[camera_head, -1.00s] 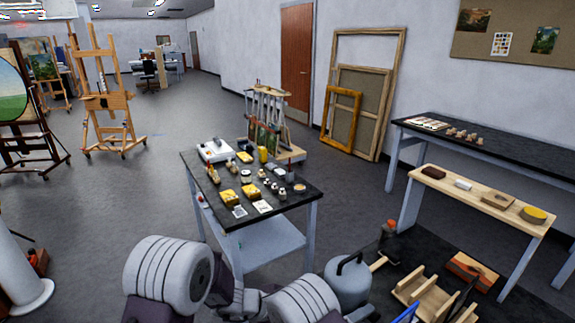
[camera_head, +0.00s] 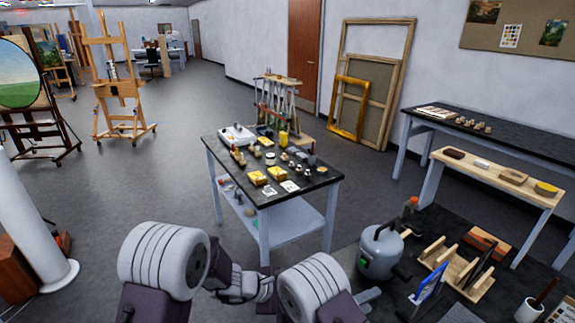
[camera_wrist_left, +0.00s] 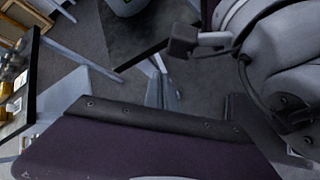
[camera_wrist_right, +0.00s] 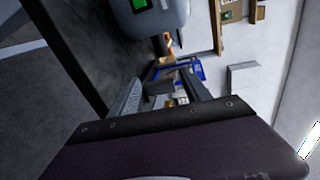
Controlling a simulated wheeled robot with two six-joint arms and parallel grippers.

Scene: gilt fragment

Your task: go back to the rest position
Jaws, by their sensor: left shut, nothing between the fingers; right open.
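My right gripper (camera_head: 370,298) is low in the head view, beside the end of my right arm. In the right wrist view (camera_wrist_right: 166,84) its two fingers stand apart with nothing held between them. A blue item shows beyond them. My left gripper (camera_wrist_left: 161,74) shows in the left wrist view with its fingers together and empty, over grey floor. In the head view the left gripper is hard to pick out among the arm parts between the two wrists. Both arms are folded low in front of my body.
A small dark-topped table (camera_head: 315,190) with yellow blocks and jars stands ahead. A grey canister (camera_head: 380,250), a wooden rack (camera_head: 462,270) and a white cup (camera_head: 528,310) are on a dark surface at right. A white column (camera_head: 30,225) stands left. Open floor (camera_head: 120,185) lies left of the table.

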